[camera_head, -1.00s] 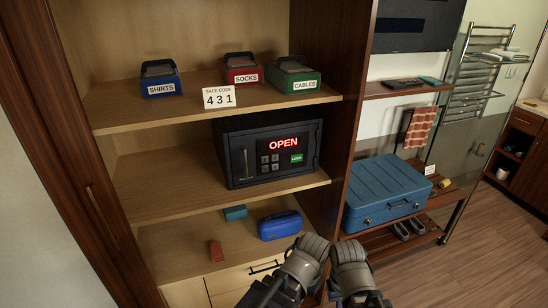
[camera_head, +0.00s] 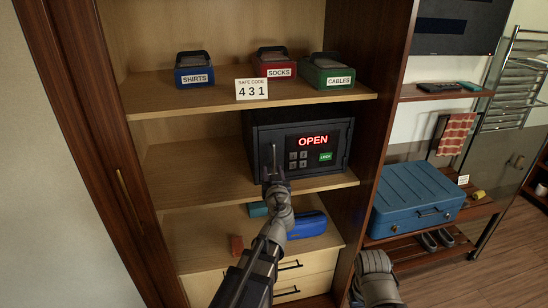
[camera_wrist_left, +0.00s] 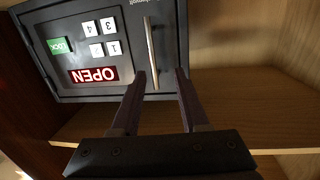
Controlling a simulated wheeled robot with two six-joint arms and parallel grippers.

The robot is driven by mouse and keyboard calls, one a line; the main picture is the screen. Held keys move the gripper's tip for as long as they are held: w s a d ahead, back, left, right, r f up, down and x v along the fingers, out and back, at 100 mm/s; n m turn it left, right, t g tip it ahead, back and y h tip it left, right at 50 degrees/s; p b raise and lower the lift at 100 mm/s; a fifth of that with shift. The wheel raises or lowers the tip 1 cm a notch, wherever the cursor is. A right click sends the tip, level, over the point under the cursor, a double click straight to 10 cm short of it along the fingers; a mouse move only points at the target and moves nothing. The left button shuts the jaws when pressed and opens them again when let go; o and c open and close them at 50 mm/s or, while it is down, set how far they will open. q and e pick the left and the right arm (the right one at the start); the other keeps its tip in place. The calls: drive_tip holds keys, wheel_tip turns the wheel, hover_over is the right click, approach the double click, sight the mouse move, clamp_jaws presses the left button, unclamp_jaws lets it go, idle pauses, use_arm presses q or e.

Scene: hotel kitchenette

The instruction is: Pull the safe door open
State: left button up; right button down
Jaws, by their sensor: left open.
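The dark safe (camera_head: 330,163) stands on the middle shelf of the wardrobe, its door shut and its red display reading OPEN. Its upright bar handle (camera_head: 273,158) is at the left of the door. My left gripper (camera_head: 272,178) is open just in front of the lower part of the handle. In the left wrist view, which is upside down, the safe (camera_wrist_left: 75,45) shows its keypad, and the handle (camera_wrist_left: 151,50) runs between the lines of the two open fingers (camera_wrist_left: 157,75). I cannot tell if they touch it. My right gripper is not clearly visible; only a right arm part shows at the bottom.
Labelled boxes for shirts (camera_head: 194,72), socks (camera_head: 277,66) and cables (camera_head: 327,72) stand on the shelf above, with a code card (camera_head: 252,89) reading 431. A blue case (camera_head: 307,224) lies below. A blue suitcase (camera_head: 415,197) is on the rack at right.

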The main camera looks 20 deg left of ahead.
sight(274, 155)
use_arm(q)
drive_tip(key=shift+m+t+h, duration=0.5)
drive_tip(key=shift+t+h, duration=0.2)
drive_tip(key=shift+r+x, duration=0.2)
drive_tip(key=shift+x, duration=1.35)
drive_tip(key=shift+r+x, duration=0.2)
drive_tip(key=shift+x, duration=1.35)
drive_tip(key=shift+r+x, duration=0.2)
drive_tip(key=shift+x, duration=1.35)
drive_tip(key=shift+d, duration=0.15)
clamp_jaws()
